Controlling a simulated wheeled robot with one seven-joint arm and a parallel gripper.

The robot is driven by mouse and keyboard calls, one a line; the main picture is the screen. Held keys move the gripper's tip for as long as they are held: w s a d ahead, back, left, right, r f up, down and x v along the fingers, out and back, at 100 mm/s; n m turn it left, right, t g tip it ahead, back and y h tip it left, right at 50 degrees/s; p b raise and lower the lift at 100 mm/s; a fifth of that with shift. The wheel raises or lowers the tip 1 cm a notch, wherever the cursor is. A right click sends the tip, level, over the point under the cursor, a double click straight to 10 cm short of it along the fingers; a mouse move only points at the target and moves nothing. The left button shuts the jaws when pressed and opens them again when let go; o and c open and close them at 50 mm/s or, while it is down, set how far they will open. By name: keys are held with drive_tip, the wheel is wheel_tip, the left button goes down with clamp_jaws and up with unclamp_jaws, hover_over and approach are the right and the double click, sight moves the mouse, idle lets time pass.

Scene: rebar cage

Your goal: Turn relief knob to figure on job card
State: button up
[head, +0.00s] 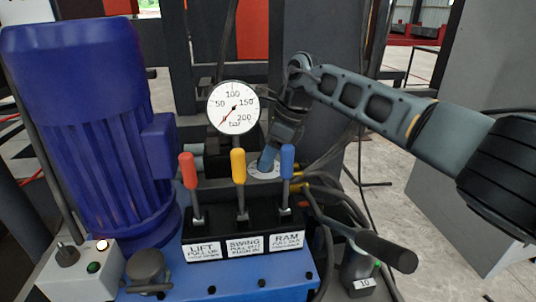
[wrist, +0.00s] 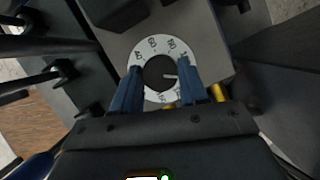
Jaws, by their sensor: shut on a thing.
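The relief knob (wrist: 156,70) is a dark round knob inside a white dial ring (wrist: 153,42) marked 40, 60, 80 and more figures, some hidden by the fingers. Its white pointer line points to the right in the wrist view, close to the right finger. My gripper (wrist: 160,76) has its two blue fingers on either side of the knob and is shut on it. In the head view my gripper (head: 267,160) reaches down to the white dial ring (head: 264,173) behind the levers; the knob is hidden there. I see no job card.
A pressure gauge (head: 234,107) stands above, its needle near the low end. Red (head: 189,171), yellow (head: 238,167) and blue (head: 287,161) levers stand in front of the dial. A blue motor (head: 85,130) is at left, with hoses (head: 330,180) at right.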

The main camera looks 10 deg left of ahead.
drive_tip(key=shift+c, duration=0.8)
drive_tip(key=shift+r+p, duration=0.2)
drive_tip(key=shift+p, duration=0.5)
drive_tip(key=shift+r+m+p, duration=0.2)
drive_tip(key=shift+m+p, duration=0.5)
drive_tip(key=shift+p, duration=0.55)
drive_tip(key=m+p, duration=0.1)
drive_tip(key=p, duration=0.2)
drive_tip(key=m+t+p, duration=0.1)
drive_tip(key=m+p, duration=0.1)
drive_tip(key=p, duration=0.1)
drive_tip(key=shift+s+r+t+p, duration=0.15)
drive_tip(key=shift+t+p, duration=0.15)
drive_tip(key=shift+p, duration=0.05)
drive_tip(key=m+p, duration=0.2)
drive_tip(key=p, duration=0.1)
drive_tip(key=m+t+h+p, duration=0.1)
drive_tip(key=p, duration=0.3)
drive_tip(key=shift+a+f+m, duration=0.1)
drive_tip(key=shift+f+m, duration=0.1)
drive_tip(key=shift+m, duration=0.2)
drive_tip(key=shift+f+m+t+p, duration=0.25)
drive_tip(key=shift+m+p, duration=0.25)
drive_tip(key=shift+p, duration=0.5)
